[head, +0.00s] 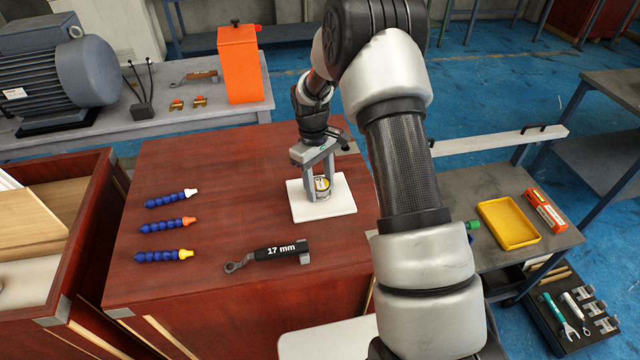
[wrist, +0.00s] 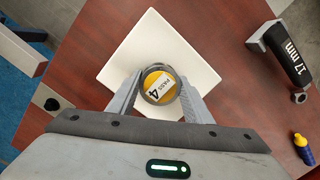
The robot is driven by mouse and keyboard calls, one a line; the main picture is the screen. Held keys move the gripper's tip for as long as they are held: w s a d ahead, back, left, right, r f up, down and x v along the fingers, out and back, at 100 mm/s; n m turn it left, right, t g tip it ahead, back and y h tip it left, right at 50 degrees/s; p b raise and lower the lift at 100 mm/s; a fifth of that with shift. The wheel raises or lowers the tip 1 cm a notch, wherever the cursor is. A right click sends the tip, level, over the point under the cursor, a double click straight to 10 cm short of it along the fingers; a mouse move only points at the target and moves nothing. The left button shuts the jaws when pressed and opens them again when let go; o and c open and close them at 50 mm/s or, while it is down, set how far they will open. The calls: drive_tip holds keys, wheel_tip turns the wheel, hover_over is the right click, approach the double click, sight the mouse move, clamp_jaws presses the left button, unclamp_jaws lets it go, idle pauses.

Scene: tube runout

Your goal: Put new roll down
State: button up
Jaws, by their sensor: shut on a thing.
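The roll (head: 321,185) is a small round thing with a yellow and white top face and a metallic rim. My gripper (head: 320,190) points down and is shut on it, one finger on each side. In the wrist view the roll (wrist: 159,87) shows a label with a large "4" between my fingertips (wrist: 160,92). It is over the middle of a white square plate (head: 340,205), which also shows in the wrist view (wrist: 150,40). The roll looks very low over the plate; I cannot tell whether it touches it.
The plate lies on a red-brown wooden top (head: 190,290). A black 17 mm wrench (head: 275,252) and several blue segmented hoses (head: 165,222) lie to the left. An open wooden box (head: 100,190) stands at far left. A side table with a yellow tray (head: 508,222) is at right.

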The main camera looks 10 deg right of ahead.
drive_tip(key=shift+r, duration=0.1)
drive_tip(key=o, duration=1.5)
drive_tip(key=shift+f, duration=0.2)
drive_tip(key=shift+c, duration=0.2)
drive_tip(key=shift+r, duration=0.1)
